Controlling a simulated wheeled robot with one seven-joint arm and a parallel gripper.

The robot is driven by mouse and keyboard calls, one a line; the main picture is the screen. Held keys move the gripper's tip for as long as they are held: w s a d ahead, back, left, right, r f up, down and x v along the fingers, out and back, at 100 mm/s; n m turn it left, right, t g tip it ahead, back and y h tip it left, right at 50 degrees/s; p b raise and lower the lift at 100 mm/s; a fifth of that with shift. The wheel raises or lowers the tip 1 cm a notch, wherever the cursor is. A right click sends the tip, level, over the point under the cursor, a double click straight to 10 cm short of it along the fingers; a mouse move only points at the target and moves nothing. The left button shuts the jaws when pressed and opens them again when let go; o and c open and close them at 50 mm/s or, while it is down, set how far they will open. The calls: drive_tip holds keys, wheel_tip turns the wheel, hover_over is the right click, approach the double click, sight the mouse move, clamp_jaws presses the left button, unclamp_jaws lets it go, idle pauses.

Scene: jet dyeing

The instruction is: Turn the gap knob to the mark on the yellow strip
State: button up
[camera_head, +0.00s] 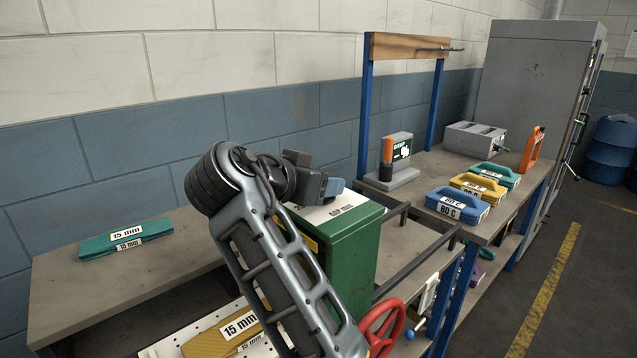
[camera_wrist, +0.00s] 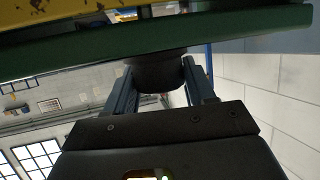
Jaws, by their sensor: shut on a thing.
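My gripper (camera_head: 333,188) is at the top of the green box (camera_head: 352,250), whose white top plate carries a label that seems to read "GAP MM". In the wrist view my gripper (camera_wrist: 160,88) is shut on a dark round knob (camera_wrist: 157,72), with a finger on each side of it. The knob is hidden in the head view. A yellow strip (camera_head: 210,343) with "15 mm" labels lies at the bottom, partly behind my arm. The knob's setting and any scale mark cannot be read.
A teal strip (camera_head: 125,238) marked "15 mm" lies on the left table. A red handwheel (camera_head: 384,326) is below the green box.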

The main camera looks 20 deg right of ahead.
drive_tip(key=o, duration=0.9)
drive_tip(key=shift+o, duration=0.2)
drive_tip(key=shift+b+v, duration=0.7)
drive_tip(key=shift+v, duration=3.2)
